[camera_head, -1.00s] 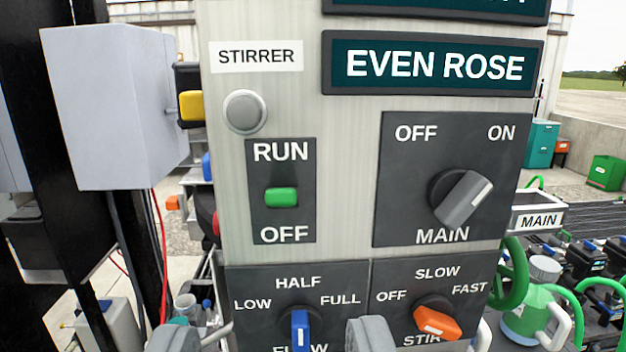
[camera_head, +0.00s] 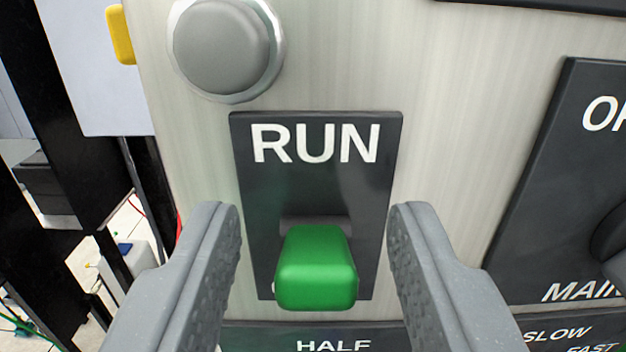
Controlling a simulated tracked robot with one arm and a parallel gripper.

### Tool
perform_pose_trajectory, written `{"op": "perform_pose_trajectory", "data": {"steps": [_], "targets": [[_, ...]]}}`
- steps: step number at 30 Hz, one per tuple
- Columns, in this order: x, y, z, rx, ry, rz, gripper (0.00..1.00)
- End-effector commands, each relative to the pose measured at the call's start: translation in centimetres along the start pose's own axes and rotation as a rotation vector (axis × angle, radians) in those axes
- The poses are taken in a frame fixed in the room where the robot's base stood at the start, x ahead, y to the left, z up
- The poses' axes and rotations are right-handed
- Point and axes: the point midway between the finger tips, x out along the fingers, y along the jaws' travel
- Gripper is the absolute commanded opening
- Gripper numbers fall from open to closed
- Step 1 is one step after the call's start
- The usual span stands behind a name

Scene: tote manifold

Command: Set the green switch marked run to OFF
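The green switch (camera_head: 316,270) sticks out from a dark plate (camera_head: 270,195) on the light metal panel. RUN is printed above it. The word OFF is almost wholly hidden behind the switch from this angle. I cannot tell for sure which way the switch is set. My gripper (camera_head: 313,215) is open, with one grey finger left of the switch and one right of it. Gaps show between the switch and both fingers, and nothing is held.
A round grey button (camera_head: 222,48) sits above the plate. The MAIN switch plate (camera_head: 555,190) is at the right, with its knob (camera_head: 610,240) partly cut off. The top of the HALF plate (camera_head: 290,340) lies just below. A yellow part (camera_head: 120,35) is at the upper left.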

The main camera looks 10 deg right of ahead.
Motion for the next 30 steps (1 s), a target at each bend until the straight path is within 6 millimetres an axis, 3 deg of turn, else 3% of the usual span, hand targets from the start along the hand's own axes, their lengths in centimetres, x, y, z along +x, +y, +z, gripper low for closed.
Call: {"op": "perform_pose_trajectory", "data": {"steps": [13, 14, 18, 30], "targets": [[0.80, 0.09, -0.02, -0.001, 0.000, 0.002, 0.40], [0.80, 0.09, -0.01, -0.001, 0.000, 0.002, 0.37], [0.80, 0.09, 0.00, -0.001, 0.000, 0.002, 0.00], [0.75, 0.10, 0.34, 0.000, 0.021, 0.002, 0.00]]}}
